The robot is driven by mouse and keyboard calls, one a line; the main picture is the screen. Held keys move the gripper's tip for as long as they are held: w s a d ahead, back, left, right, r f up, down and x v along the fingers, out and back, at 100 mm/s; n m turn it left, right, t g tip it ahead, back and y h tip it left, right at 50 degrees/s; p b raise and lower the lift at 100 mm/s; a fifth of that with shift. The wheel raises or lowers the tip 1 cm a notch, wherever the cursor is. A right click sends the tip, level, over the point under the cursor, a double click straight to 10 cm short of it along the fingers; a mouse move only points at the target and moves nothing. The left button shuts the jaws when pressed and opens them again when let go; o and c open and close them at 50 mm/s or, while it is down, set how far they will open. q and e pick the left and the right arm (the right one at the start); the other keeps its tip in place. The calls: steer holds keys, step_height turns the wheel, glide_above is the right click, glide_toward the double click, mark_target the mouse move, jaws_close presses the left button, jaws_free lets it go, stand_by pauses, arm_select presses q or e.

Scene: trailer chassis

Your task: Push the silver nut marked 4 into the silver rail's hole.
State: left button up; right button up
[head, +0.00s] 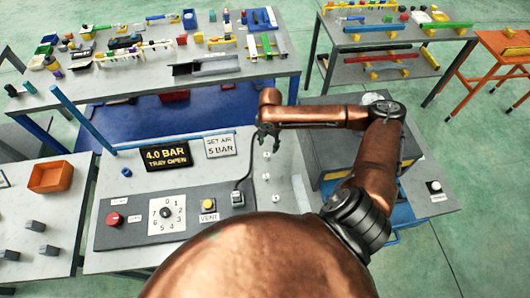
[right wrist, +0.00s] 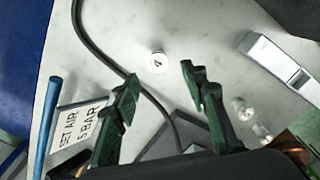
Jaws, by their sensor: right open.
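The silver nut marked 4 (right wrist: 157,62) lies flat on the pale worktop in the right wrist view, its number facing up. My right gripper (right wrist: 160,78) is open above the worktop, its green-padded fingers apart on either side of the nut's line and nothing between them. In the head view the right gripper (head: 266,135) hangs over the worktop beside the air sign. The silver rail (right wrist: 265,52) lies at the upper right of the wrist view, with a dark slot or hole near its lower end. The rail is apart from the nut. My left gripper is out of view.
Two more small silver pieces (right wrist: 241,108) stand right of the fingers. A dark cable (right wrist: 100,52) curves across the worktop beside the nut. The SET AIR sign (head: 219,146) and a blue bar (right wrist: 46,125) are to the left. A control panel (head: 130,237) is nearer.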

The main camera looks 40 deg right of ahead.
mark_target(267, 154)
steer(key=f, duration=0.3)
steer(key=shift+s+a, duration=0.15)
steer(key=shift+a, duration=0.05)
steer(key=f, duration=0.3)
steer(key=f+p, duration=0.1)
steer(key=f, duration=0.1)
steer(key=shift+w+a, duration=0.1)
steer(key=shift+w, duration=0.25)
jaws_close()
